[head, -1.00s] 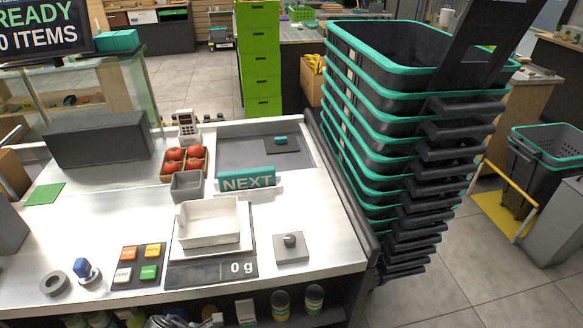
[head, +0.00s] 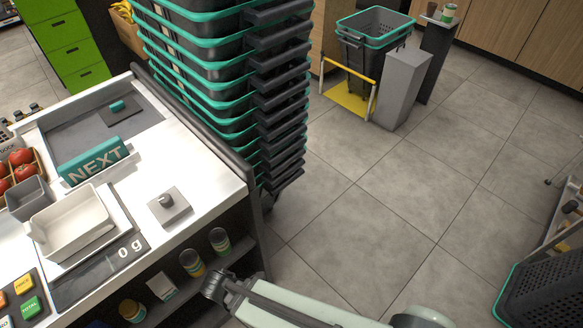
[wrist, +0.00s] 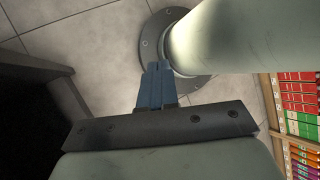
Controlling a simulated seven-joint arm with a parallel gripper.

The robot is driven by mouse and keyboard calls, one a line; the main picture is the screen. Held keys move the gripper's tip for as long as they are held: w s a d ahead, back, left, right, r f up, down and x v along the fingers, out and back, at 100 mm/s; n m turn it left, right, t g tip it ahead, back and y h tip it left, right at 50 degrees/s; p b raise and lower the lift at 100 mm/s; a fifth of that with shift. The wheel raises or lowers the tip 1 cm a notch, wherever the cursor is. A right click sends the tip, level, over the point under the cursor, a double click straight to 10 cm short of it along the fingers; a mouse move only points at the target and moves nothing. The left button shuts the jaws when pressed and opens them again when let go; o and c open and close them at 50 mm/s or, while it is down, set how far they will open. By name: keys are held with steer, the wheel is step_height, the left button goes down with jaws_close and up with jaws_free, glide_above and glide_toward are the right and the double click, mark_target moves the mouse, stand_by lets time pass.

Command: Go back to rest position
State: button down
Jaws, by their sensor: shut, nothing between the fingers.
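My gripper (wrist: 158,70) shows in the wrist view with its two blue fingers pressed together, shut and empty. It is over the grey tiled floor. In the head view my pale arm reaches in along the bottom edge, beside the front right corner of the white counter (head: 207,176). The fingers cannot be made out there.
A tall stack of black and teal baskets (head: 215,85) stands beyond the counter's right edge. The counter holds a white tray (head: 72,222), a NEXT sign (head: 95,162) and a small knob box (head: 169,206). A dark basket (head: 545,295) is at lower right. The middle floor is clear.

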steer(key=d+f+m+g+y, duration=0.3)
steer(key=d+f+m, duration=0.3)
steer(key=d+m, duration=0.6)
steer(key=d+f+m+g+y, duration=0.2)
steer(key=d+f+m+y, duration=0.3)
steer(key=d+m, duration=0.8)
steer(key=shift+d+f+g, duration=0.15)
steer(key=shift+f+g, duration=0.25)
